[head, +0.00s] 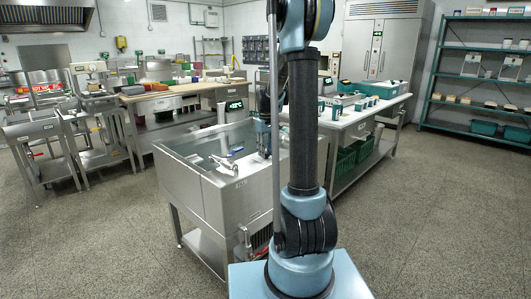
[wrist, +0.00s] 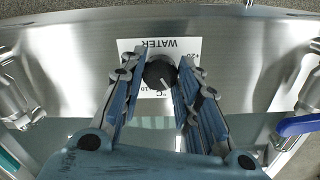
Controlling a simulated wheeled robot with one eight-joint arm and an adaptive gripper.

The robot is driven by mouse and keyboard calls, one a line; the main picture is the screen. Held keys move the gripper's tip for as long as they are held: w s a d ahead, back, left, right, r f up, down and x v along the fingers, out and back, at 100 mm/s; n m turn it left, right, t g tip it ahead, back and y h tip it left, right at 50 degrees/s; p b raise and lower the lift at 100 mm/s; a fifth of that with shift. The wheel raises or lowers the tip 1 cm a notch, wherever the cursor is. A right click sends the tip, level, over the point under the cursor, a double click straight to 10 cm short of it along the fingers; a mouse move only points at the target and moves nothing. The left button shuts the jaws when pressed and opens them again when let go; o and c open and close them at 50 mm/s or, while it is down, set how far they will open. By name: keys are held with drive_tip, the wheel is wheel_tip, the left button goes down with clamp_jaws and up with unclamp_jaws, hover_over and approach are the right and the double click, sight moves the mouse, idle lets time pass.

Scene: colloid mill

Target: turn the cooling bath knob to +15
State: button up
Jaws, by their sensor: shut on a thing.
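The cooling bath is a steel tank (head: 215,205) in front of me in the head view. Its knob (wrist: 158,75) is round and black, with a white pointer line slanting down and right in the wrist view. A white label (wrist: 128,47) behind it reads "WATER" upside down, with "+20", "°C" and a partly hidden "10". My gripper (wrist: 163,62) is shut on the knob, with one blue-grey finger on each side. The fingers hide parts of the scale, so I cannot tell the exact setting. In the head view my arm partly hides the gripper.
Metal fittings flank the panel in the wrist view, and a blue-handled item (wrist: 297,125) lies at the right. A white bench (head: 345,122) with small boxes stands right of the bath. A wooden-topped table (head: 165,90) stands behind it. The floor at the right is clear.

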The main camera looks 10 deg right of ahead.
sight(266, 152)
drive_tip(key=o, duration=1.1)
drive_tip(key=shift+w, duration=0.1)
wheel_tip(266, 152, up, 12)
drive_tip(key=shift+f, duration=0.1)
drive_tip(key=s+f+m+t, duration=0.1)
drive_tip(key=s+f+m, duration=0.1)
drive_tip(key=s, duration=1.9)
drive_tip(key=s+f, duration=0.4)
drive_tip(key=s, duration=0.1)
drive_tip(key=s+f+m, duration=0.1)
drive_tip(key=s+f, duration=0.3)
drive_tip(key=s, duration=0.2)
drive_tip(key=s+f+m+t, duration=0.1)
drive_tip(key=s+f, duration=0.4)
drive_tip(key=s, duration=0.1)
